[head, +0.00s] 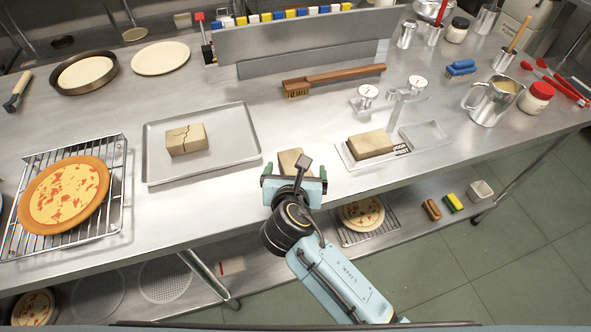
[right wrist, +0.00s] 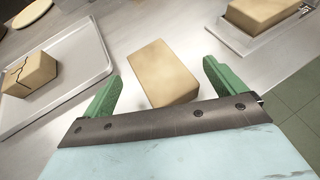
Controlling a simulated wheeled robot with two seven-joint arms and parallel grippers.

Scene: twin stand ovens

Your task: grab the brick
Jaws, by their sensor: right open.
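A plain tan brick (head: 291,160) lies on the steel counter, partly hidden behind my right gripper (head: 294,176) in the head view. In the right wrist view the brick (right wrist: 163,73) lies ahead of and between the two green fingers of the right gripper (right wrist: 160,85), which is open and empty. A cracked brick (head: 186,139) sits on a metal tray (head: 232,152) to the left; it also shows in the right wrist view (right wrist: 32,74). My left gripper is not in view.
A pizza (head: 64,192) rests on a wire rack at the left. A metal jug (head: 491,103) stands at the right. The counter's front edge is close below my right gripper.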

